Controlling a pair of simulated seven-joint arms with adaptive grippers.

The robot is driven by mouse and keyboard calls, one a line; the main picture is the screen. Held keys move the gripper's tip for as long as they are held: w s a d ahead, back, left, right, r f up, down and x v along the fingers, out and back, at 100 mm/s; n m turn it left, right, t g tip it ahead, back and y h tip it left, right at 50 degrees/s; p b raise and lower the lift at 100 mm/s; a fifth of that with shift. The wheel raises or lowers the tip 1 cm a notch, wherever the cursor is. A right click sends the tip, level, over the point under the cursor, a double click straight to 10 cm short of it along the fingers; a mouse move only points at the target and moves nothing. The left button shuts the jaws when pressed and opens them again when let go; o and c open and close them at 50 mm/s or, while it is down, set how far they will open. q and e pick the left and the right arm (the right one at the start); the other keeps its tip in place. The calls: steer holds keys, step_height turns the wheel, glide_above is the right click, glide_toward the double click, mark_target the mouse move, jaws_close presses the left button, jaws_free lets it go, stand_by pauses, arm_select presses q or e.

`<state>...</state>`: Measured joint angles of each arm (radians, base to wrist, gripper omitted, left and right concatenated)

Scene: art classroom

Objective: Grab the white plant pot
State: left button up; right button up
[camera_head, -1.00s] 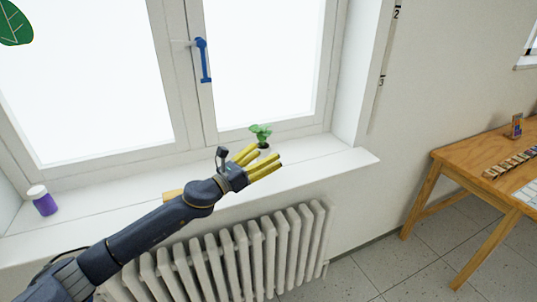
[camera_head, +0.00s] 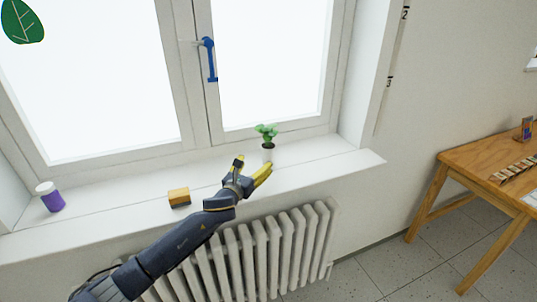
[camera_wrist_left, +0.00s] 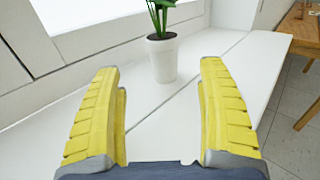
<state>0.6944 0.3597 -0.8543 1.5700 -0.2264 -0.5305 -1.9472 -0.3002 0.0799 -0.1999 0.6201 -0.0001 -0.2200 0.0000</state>
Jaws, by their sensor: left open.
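The white plant pot (camera_head: 268,154) stands upright on the windowsill with a small green plant in it. It also shows in the left wrist view (camera_wrist_left: 162,58), ahead of and between the yellow fingers, and not touched by them. My left gripper (camera_head: 254,169) is open and empty, just in front and to the left of the pot. In the left wrist view its two fingers (camera_wrist_left: 162,95) are spread wide apart, with only bare sill between them. The pot's lower part is partly close behind a finger in the head view. My right gripper is not in view.
The white windowsill (camera_head: 330,162) has free room right of the pot. A yellow-brown block (camera_head: 179,197) and a purple bottle with a white lid (camera_head: 51,197) stand to the left. The window frame is behind, a radiator (camera_head: 262,255) below, a wooden table (camera_head: 470,172) at right.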

mark_target(265, 153)
arm_select(q)
steer(key=x, duration=0.5)
steer(key=shift+w+d, duration=0.2)
steer(key=shift+w, duration=0.15)
steer(key=shift+d+x, duration=0.1)
steer(key=shift+x, duration=1.25)
steer(key=shift+d+x, duration=0.15)
steer(key=shift+x, duration=1.2)
steer(key=shift+s, duration=0.1)
steer(key=shift+c, duration=0.6)
steer(key=c, duration=1.3)
steer(key=shift+c, duration=0.4)
steer(key=shift+r, duration=0.15)
